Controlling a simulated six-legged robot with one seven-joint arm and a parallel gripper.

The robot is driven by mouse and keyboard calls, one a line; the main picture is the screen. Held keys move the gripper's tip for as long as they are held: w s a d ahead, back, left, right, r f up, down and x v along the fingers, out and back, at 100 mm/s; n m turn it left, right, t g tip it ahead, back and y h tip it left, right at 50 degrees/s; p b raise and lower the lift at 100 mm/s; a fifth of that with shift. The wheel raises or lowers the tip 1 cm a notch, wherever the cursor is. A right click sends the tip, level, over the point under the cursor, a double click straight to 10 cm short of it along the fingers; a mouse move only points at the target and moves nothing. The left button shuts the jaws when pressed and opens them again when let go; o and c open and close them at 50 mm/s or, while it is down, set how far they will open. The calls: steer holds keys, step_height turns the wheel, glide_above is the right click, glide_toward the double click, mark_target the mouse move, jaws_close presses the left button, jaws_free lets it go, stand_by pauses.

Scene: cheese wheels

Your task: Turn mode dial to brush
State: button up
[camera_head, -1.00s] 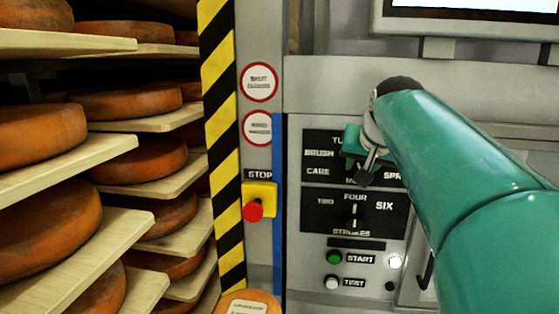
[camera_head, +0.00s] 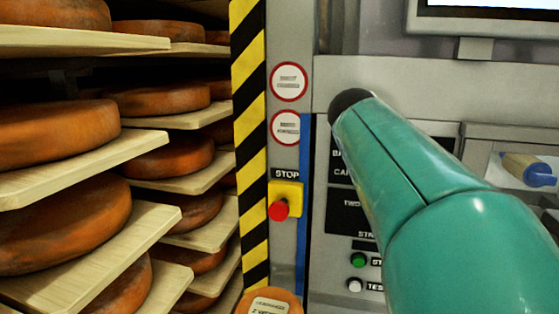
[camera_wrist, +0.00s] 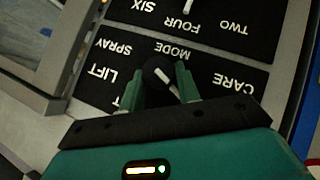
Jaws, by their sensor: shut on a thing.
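The mode dial (camera_wrist: 157,73) is a dark round knob with a white pointer line, on a black panel (camera_wrist: 222,75). In the wrist view the panel looks upside down, with SPRAY and LIFT left of the dial and CARE to its right. The pointer line slants to the lower right. The BRUSH label is hidden there. My gripper (camera_wrist: 160,90) is shut on the dial, one green finger on each side. In the head view my green arm covers the dial and gripper, and only the panel's left edge (camera_head: 337,158) shows.
A strokes panel (camera_head: 347,212) lies below the mode panel, with a green start button (camera_head: 358,260) under it. A red stop button (camera_head: 279,210) is to the left. Shelves of cheese wheels (camera_head: 65,225) fill the left side. A blue-and-cream object (camera_head: 528,169) sits at right.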

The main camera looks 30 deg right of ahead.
steer(key=shift+h, duration=0.3)
steer(key=o, duration=1)
steer(key=shift+c, duration=0.2)
steer(key=shift+a, duration=0.1)
steer(key=v, duration=1.3)
steer(key=shift+a+r, duration=0.25)
steer(key=shift+r, duration=0.05)
steer(key=shift+w, duration=0.1)
